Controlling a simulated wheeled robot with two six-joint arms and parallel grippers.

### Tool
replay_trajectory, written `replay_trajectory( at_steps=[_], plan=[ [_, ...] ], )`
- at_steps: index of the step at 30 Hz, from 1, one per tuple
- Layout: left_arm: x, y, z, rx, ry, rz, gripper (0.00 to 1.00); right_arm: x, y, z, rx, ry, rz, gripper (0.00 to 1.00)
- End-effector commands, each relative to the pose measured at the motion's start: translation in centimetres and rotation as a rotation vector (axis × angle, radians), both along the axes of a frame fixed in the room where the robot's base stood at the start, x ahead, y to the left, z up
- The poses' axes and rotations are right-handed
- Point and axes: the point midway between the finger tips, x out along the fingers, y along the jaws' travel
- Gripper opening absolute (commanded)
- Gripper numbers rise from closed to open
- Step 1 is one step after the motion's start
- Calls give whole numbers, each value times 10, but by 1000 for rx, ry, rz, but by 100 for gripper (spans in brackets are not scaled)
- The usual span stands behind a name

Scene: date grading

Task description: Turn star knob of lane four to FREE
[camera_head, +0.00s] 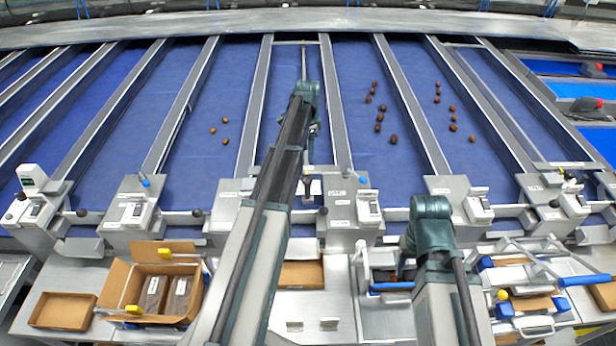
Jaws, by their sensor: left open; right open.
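Grey control posts stand along the front ends of the blue lanes, with dark round knobs on the crossbars beside them. One dark knob (323,211) is at the left edge of the middle post (352,212). Labels and knob positions are too small to read, so I cannot tell which knob is lane four's or how it is set. My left gripper (307,187) is open and points down just above and left of that middle knob, apart from it as far as I can see. My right gripper (400,270) is low over the front bench, open, mostly hidden by its own arm.
Dates lie on several lanes, such as dark ones (393,139) right of centre. On the front bench are an open carton (120,287), a flat brown tray (62,311) and blue-handled frames (584,281). My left arm covers part of the centre.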

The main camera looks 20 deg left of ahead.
Motion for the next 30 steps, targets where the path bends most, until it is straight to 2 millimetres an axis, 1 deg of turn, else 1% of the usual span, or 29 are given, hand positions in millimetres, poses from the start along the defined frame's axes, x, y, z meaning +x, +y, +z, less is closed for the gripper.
replay_trajectory(
  at_steps=[1, 5, 24, 27, 30],
  plan=[
    [0, 0, -9, 0, 0, 0, 62, 0, 0, -9, 0, 0, 2, 50],
    [0, 0, -24, 0, 0, 0, 62, 0, 0, -24, 0, 0, 10, 50],
    [0, 0, -114, 0, 0, 0, 62, 1, 0, -114, 0, -4, 14, 50],
    [0, 0, -124, 0, 0, 0, 62, 1, 0, -123, -1, -3, 15, 50],
    [0, 0, -128, 0, 0, 0, 62, 1, 0, -128, -1, -3, 17, 50]
  ],
)
